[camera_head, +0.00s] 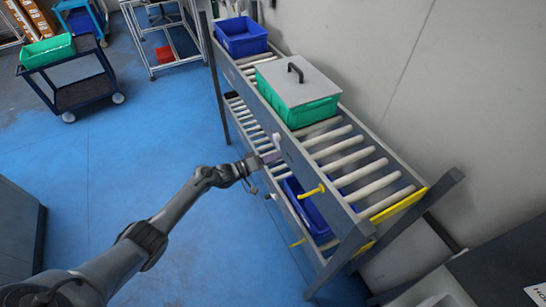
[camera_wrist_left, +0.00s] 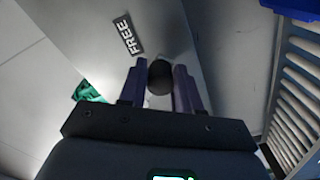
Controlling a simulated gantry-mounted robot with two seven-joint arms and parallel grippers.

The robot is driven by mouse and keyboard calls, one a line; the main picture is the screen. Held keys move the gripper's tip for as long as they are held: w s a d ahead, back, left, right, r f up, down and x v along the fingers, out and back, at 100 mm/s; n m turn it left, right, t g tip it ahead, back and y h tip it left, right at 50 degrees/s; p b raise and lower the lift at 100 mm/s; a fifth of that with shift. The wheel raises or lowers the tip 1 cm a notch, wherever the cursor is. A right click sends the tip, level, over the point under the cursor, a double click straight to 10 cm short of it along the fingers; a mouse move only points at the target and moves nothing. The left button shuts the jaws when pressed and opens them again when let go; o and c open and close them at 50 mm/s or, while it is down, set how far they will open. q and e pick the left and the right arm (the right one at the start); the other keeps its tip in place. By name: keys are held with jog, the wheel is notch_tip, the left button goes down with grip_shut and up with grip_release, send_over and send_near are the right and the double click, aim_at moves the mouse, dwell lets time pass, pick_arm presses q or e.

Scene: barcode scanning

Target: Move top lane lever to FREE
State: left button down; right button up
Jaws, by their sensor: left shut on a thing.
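My left gripper (camera_head: 268,157) reaches the front side of the two-level roller rack, at the upper lane's rail. In the left wrist view its two purple fingers are shut on a round black lever knob (camera_wrist_left: 160,77). A dark label reading FREE (camera_wrist_left: 128,35) is on the grey panel just beyond and to the left of the knob. The lever's shaft is hidden, and in the head view the knob is covered by my gripper. My right gripper is not in view.
The upper lane holds a green crate (camera_head: 309,112) with a grey handled lid (camera_head: 297,82) and a blue crate (camera_head: 242,37). Another blue crate (camera_head: 306,208) sits in the lower lane. The blue floor before the rack is clear.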

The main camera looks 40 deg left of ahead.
pick_arm(q)
jog(key=shift+a+f, duration=0.1)
jog(key=shift+a, duration=0.1)
jog(key=c, duration=1.2)
grip_release()
jog(key=o, duration=0.3)
jog(key=shift+p+v, duration=0.85)
jog(key=shift+v, duration=4.55)
